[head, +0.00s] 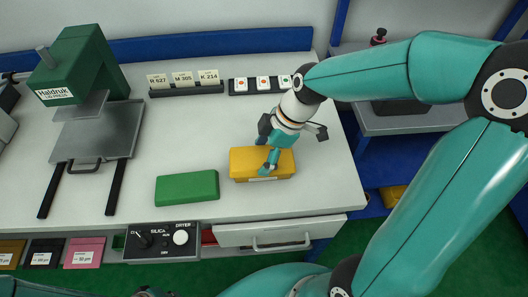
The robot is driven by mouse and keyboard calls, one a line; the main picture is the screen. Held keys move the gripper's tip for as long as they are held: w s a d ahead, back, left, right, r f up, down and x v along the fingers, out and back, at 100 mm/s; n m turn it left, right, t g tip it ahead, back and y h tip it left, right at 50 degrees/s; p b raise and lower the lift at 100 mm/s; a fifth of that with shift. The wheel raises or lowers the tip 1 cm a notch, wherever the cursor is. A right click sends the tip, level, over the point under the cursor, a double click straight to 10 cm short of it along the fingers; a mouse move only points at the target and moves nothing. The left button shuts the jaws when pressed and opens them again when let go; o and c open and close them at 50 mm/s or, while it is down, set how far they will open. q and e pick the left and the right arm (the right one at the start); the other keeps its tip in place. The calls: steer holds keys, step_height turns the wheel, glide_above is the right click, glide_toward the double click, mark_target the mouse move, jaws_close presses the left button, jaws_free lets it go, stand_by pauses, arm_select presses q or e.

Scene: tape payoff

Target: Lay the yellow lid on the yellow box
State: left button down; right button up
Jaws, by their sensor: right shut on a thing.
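The yellow lid (246,160) is at the middle of the white bench, over the yellow box (285,176). The box's darker front side shows below the lid, with a pale label. My right gripper (270,165) comes down from above and is shut on the lid; its fingers hide part of the lid's top. The lid looks lined up with the box, but I cannot tell whether it rests on it or hangs just above. My left gripper is not clearly visible.
A green box (187,187) lies left of the yellow one. A green press (78,65) with a grey plate stands at the left. Number cards (183,82) and a button strip (262,84) line the back. A drawer (275,233) juts out at the front.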

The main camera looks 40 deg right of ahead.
steer(key=shift+f+b, duration=0.35)
steer(key=shift+b, duration=0.15)
stand_by(0.3)
steer(key=o, duration=1.1)
steer(key=shift+c, duration=0.2)
steer(key=shift+r, duration=0.1)
steer(key=v, duration=1.1)
steer(key=shift+d+r, duration=0.2)
steer(key=shift+r, duration=0.1)
